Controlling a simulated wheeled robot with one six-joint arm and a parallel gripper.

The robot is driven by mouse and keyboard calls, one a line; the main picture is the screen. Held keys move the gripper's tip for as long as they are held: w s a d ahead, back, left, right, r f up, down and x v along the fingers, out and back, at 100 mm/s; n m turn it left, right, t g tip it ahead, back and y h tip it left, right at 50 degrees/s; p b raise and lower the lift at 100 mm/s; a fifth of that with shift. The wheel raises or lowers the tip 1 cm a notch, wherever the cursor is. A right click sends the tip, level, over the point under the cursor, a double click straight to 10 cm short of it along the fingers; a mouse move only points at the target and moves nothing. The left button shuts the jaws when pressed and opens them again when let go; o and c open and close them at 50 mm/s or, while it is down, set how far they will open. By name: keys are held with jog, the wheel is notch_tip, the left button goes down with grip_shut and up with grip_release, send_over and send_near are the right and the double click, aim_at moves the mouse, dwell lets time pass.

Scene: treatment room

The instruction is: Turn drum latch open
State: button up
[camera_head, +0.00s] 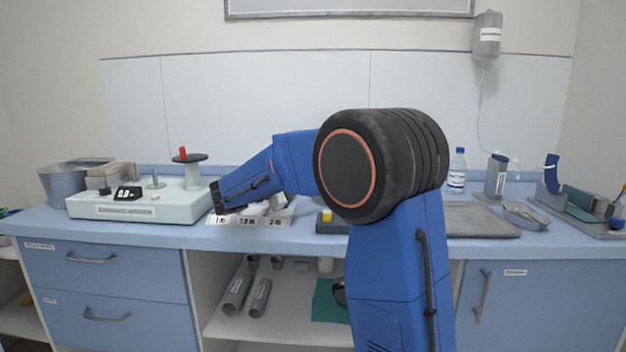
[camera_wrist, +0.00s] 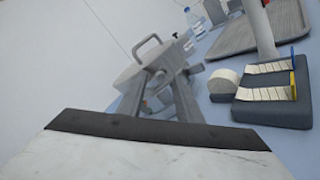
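A pale grey container with a raised loop handle (camera_wrist: 148,48) stands ahead in the wrist view, near the back wall. It may be the drum; its latch cannot be made out. In the head view my arm covers that part of the counter. My gripper (camera_wrist: 160,92) shows in the wrist view as two grey fingers, spread apart in front of the container. Nothing is clearly held between them, and I cannot tell whether they touch the container. In the head view the fingers are mostly hidden behind my blue arm.
A pale machine (camera_head: 140,205) with a red-knobbed post stands left on the counter, beside a metal bin (camera_head: 62,186). A dark block with cream strips (camera_wrist: 272,108) lies right of my gripper. A tray (camera_head: 480,220), bottle (camera_head: 457,172) and kidney dish (camera_head: 525,216) stand farther right.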

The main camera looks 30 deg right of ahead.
jog(key=shift+w+d, duration=0.15)
jog(key=shift+d, duration=0.85)
grip_shut()
jog(key=shift+f+m, duration=0.4)
jog(key=shift+m, duration=0.7)
grip_release()
jog(key=shift+f, duration=0.1)
